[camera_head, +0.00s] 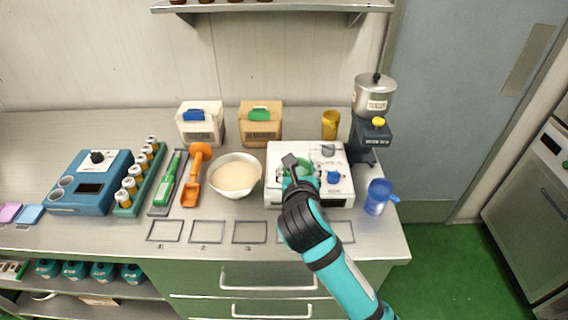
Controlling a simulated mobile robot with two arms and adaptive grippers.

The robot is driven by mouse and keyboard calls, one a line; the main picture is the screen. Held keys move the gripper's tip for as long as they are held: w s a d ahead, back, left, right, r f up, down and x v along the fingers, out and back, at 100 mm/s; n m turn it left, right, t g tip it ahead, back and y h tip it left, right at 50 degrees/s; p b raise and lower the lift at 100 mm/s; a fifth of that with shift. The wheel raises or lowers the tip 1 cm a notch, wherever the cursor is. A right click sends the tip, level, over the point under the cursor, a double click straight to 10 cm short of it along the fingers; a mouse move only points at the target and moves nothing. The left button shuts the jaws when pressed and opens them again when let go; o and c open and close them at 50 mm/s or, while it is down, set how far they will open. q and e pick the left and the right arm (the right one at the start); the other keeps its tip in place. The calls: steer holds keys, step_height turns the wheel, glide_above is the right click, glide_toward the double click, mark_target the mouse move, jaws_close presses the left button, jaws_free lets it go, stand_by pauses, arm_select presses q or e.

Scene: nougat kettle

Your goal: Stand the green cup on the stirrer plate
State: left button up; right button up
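The white stirrer unit (278,153) stands on the right part of the bench, with a blue knob (333,178) and a small grey disc (328,150) on top. My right gripper (302,168) reaches in from the lower right and hangs over its left half. Some green, apparently the green cup (306,169), shows at the fingers. The gripper hides most of it. I cannot tell whether the fingers are closed on it or whether it touches the unit. My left gripper is not in view.
A yellow cup (330,124) stands behind the unit and a blue cup (378,197) at its right. A dark machine with a metal pot (374,94) stands at the back right. A white bowl (236,174) is close on the left. Marked squares (207,231) line the bench front.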

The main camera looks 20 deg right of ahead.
steer(key=p+x, duration=0.1)
steer(key=x, duration=0.4)
steer(key=a+p+x, duration=0.1)
steer(key=x, duration=0.4)
steer(key=w+r+p+x, duration=0.1)
steer(key=x, duration=0.5)
steer(key=shift+s+a+r, duration=0.1)
steer(key=shift+a, duration=0.15)
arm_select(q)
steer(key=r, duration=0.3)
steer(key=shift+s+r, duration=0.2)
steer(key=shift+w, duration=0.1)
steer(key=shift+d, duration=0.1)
arm_select(e)
steer(key=o, duration=1.3)
steer(key=shift+f, duration=0.2)
steer(key=shift+o, duration=0.2)
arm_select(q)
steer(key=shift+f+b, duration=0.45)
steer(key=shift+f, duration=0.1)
arm_select(e)
steer(key=v, duration=1.2)
